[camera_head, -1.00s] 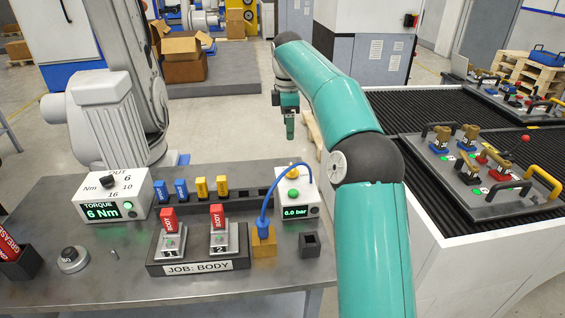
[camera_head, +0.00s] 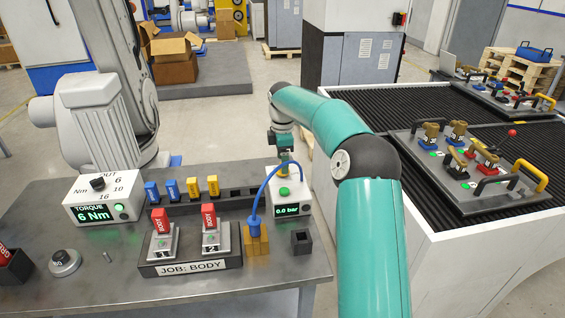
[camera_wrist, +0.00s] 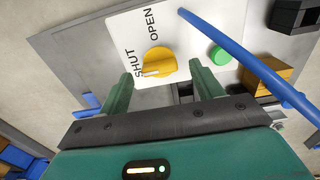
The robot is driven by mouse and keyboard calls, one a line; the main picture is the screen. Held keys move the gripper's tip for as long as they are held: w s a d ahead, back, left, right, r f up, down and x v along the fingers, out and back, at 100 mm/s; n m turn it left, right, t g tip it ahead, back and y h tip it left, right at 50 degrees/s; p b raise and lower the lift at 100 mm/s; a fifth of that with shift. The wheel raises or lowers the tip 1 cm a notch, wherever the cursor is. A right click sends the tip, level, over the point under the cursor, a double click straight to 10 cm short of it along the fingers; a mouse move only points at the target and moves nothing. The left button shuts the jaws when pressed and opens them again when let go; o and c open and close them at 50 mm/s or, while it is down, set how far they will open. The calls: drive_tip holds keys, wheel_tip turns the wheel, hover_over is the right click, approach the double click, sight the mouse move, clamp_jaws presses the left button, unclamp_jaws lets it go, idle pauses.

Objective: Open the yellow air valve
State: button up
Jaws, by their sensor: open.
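The yellow air valve (camera_wrist: 158,63) is a round knob on a white panel marked SHUT and OPEN in the wrist view. Its white pointer mark lies toward the SHUT side. My gripper (camera_wrist: 161,72) is open, with one green finger on each side of the knob; I cannot tell whether they touch it. In the head view my gripper (camera_head: 284,158) is at the back of the white air box (camera_head: 305,197) and hides the knob. The box's display reads 0.0 bar, and a green button (camera_head: 284,191) sits on its top.
A blue hose (camera_head: 263,188) arches from the air box to a brass block (camera_head: 256,242), close left of my gripper. A JOB: BODY fixture (camera_head: 190,262) with red-handled clamps and a torque box (camera_head: 103,199) stand on the bench. A black socket block (camera_head: 301,242) is in front.

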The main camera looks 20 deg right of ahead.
drive_tip(key=shift+f, duration=0.85)
drive_tip(key=c, duration=1)
